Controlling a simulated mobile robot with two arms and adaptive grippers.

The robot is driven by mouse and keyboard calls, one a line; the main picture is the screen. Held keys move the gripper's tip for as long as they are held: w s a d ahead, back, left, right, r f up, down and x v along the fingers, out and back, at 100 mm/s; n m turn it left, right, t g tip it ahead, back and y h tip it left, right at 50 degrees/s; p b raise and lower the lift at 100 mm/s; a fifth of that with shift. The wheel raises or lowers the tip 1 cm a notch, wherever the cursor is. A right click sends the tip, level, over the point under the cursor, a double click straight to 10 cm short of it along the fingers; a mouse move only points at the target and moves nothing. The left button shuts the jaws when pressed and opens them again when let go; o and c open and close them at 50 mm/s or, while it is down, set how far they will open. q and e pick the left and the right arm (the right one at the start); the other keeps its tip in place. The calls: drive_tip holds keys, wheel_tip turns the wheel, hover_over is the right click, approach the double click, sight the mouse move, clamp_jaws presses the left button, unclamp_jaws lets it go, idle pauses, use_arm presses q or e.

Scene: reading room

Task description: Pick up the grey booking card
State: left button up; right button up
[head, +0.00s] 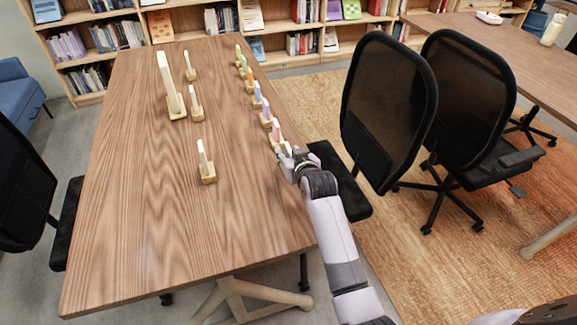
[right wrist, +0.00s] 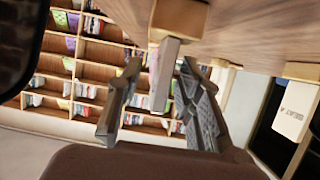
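In the right wrist view, which is turned upside down, a grey card (right wrist: 162,72) stands in a wooden holder (right wrist: 180,18) on the table. My right gripper (right wrist: 155,108) is open, with one dark finger on each side of the card. I see gaps at the sides and cannot tell whether either finger touches it. In the head view my right gripper (head: 286,151) is at the near end of a row of coloured cards, by the table's right edge. It hides the grey card there. The pink card (head: 276,131) stands just beyond it. My left gripper is not in view.
The row runs back through purple (head: 266,111), blue (head: 257,92), orange and green cards. Pale cards in holders, one tall (head: 169,85), stand on the table's left half. The near table (head: 180,240) is bare. Black chairs (head: 385,110) stand to the right.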

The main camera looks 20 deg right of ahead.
drive_tip(key=shift+w, duration=0.2)
drive_tip(key=shift+c, duration=0.3)
clamp_jaws()
idle(0.5)
